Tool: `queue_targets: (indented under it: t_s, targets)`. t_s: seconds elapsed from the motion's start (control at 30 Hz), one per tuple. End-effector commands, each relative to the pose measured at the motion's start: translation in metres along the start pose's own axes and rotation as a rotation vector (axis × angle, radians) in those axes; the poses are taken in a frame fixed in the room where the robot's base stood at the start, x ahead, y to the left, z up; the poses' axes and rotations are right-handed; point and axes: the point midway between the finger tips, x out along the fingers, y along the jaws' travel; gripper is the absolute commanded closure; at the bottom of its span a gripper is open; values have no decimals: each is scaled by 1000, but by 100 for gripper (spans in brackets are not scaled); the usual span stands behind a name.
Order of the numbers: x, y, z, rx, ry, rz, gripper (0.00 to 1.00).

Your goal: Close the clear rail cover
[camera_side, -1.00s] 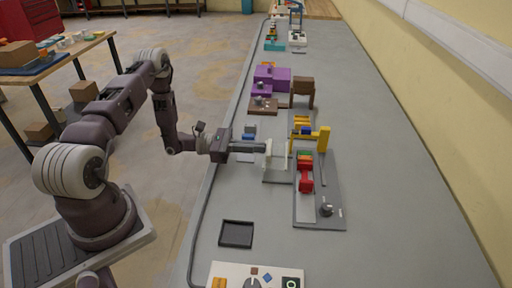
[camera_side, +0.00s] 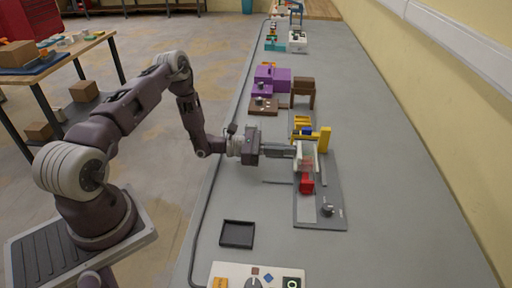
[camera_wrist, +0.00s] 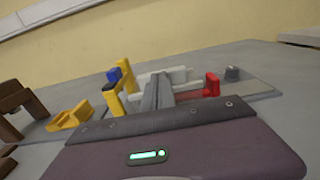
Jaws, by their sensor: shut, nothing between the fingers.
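The clear rail cover (camera_side: 308,157) is a pale see-through panel in the side view. It stands over the rail of the grey base plate (camera_side: 331,200), partly in front of the red block (camera_side: 307,185). I cannot tell whether it is fully down. In the wrist view a pale part of it (camera_wrist: 180,74) shows behind my fingers. My gripper (camera_side: 294,152) is shut and empty, reaching in from the left with its fingertips at the cover's left side; contact looks likely but is not clear. In the wrist view the fingers (camera_wrist: 157,88) hide part of the rail.
A yellow bracket (camera_side: 324,139) with a blue piece stands behind the cover. A dark knob (camera_side: 327,210) sits at the plate's front. A brown stand (camera_side: 302,88) and purple boxes (camera_side: 273,78) are farther back. A black tray (camera_side: 237,234) lies front left.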

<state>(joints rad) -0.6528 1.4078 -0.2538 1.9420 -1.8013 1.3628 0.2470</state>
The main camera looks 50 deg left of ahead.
Motion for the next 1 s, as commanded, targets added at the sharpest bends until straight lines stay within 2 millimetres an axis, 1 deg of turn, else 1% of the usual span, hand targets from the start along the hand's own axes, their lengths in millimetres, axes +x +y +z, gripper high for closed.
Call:
queue_targets:
  t_s: [0.03,0.13,0.2,0.27,0.37,0.5,0.6,0.7,0.8,0.87,0.9,0.97,1.0]
  targets:
    - [7,-1,2,2,-5,-6,100]
    - [8,-1,2,3,-5,-6,100]
    - [5,0,2,4,-4,-5,100]
    - [-2,0,2,4,-3,-2,100]
    - [-26,1,1,3,-1,3,100]
    - [-71,1,1,2,0,6,100]
    - [-100,1,1,3,-1,5,100]
    - [-122,1,1,2,-1,3,100]
    - [-135,1,1,1,-2,2,100]
    - [-139,0,2,5,-2,-4,100]
    - [-138,-2,8,19,3,-26,100]
    - [-129,-10,28,73,24,-104,100]
    - [-119,-20,48,131,46,-190,100]
